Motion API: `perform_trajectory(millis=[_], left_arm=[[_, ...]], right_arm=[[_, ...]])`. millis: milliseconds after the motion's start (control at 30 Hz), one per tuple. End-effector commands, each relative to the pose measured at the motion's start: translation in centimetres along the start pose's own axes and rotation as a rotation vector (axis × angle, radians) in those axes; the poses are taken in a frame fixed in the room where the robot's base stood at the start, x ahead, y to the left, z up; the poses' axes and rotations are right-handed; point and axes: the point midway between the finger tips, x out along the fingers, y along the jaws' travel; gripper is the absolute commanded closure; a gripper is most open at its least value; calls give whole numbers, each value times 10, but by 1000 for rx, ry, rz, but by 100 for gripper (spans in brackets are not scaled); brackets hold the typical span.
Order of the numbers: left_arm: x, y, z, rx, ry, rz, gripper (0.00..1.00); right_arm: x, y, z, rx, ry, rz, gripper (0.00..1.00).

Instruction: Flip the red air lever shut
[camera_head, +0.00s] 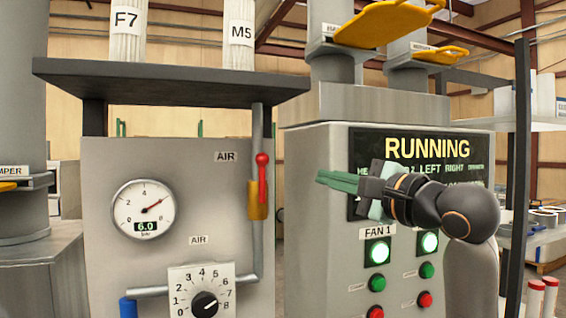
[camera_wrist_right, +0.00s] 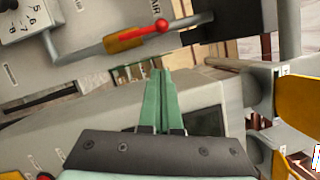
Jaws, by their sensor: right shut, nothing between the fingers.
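The red air lever (camera_head: 262,180) stands upright, in line with the grey pipe, on a brass valve body (camera_head: 257,208) at the right edge of the grey panel. In the right wrist view the red lever (camera_wrist_right: 150,29) lies beyond the fingertips, up and slightly left. My right gripper (camera_head: 320,178) is shut and empty, its green fingers pointing left toward the lever with a gap between. In the right wrist view the closed fingers (camera_wrist_right: 159,75) point up the picture. My left gripper is not in view.
A round gauge (camera_head: 143,209) reads 6.0, above a numbered dial (camera_head: 203,302). A dark shelf (camera_head: 170,82) with canisters overhangs the panel. The cabinet with the RUNNING display (camera_head: 430,150) and lit buttons stands behind my right gripper.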

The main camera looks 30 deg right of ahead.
Motion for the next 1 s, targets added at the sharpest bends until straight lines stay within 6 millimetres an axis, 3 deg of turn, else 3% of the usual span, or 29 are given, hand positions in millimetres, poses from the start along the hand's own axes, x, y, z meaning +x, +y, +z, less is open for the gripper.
perform_trajectory(millis=[333,400,633,1000], left_arm=[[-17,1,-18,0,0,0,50],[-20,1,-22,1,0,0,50],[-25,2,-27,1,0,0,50],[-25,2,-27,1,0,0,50]], right_arm=[[75,-2,0,2,2,4,100],[82,-4,12,-1,-2,1,100],[98,-1,26,0,0,1,100],[99,0,28,0,1,0,100]])
